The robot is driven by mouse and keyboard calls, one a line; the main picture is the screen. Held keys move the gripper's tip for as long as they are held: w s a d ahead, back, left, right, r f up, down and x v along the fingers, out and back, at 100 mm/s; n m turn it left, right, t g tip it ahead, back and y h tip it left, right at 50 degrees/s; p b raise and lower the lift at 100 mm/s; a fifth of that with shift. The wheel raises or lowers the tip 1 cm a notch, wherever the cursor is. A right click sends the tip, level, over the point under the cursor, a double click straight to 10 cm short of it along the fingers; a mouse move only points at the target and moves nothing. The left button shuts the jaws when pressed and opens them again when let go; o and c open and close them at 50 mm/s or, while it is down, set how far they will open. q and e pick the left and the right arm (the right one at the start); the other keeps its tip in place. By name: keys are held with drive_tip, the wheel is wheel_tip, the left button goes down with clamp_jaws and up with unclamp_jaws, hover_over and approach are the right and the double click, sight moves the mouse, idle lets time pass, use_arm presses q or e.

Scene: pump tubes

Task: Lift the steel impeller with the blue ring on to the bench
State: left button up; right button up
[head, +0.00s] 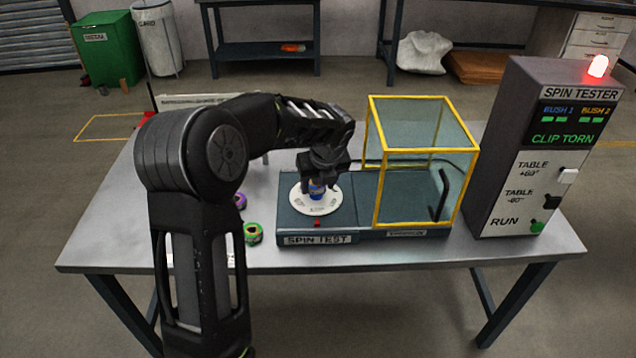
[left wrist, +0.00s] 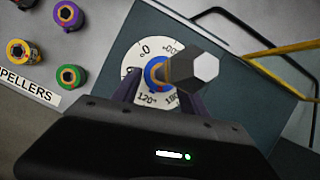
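The steel impeller with the blue ring (left wrist: 154,72) stands on the white dial plate (head: 329,206) of the spin test unit. Its steel hex end (left wrist: 203,70) points towards the left wrist camera. In the head view a bit of the blue ring (head: 316,188) shows below my left gripper (head: 317,186). That gripper is pointed down over the dial, with its two fingers on either side of the impeller. In the left wrist view the fingers (left wrist: 158,92) look spread, with a small gap beside the ring. My right gripper is out of view.
Impellers with green (head: 252,234) and purple (head: 240,201) rings stand left of the unit (head: 370,232). A yellow-framed clear guard (head: 425,160) stands close on the right. The spin tester (head: 535,150) reads CLIP TORN under a red lamp. The bench front (head: 420,257) is clear.

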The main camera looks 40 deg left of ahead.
use_arm(q)
clamp_jaws()
idle(0.9)
drive_tip(key=shift+r+p, duration=0.6)
drive_tip(key=shift+p, duration=0.15)
idle(0.5)
drive_tip(key=shift+r, duration=0.1)
drive_tip(key=shift+r+p, duration=4.6)
drive_tip(key=shift+r, duration=0.1)
wheel_tip(320, 180, up, 5)
drive_tip(key=p, duration=0.5)
hover_over(318, 186)
drive_tip(key=shift+r+p, duration=1.2)
drive_tip(key=shift+r, duration=0.25)
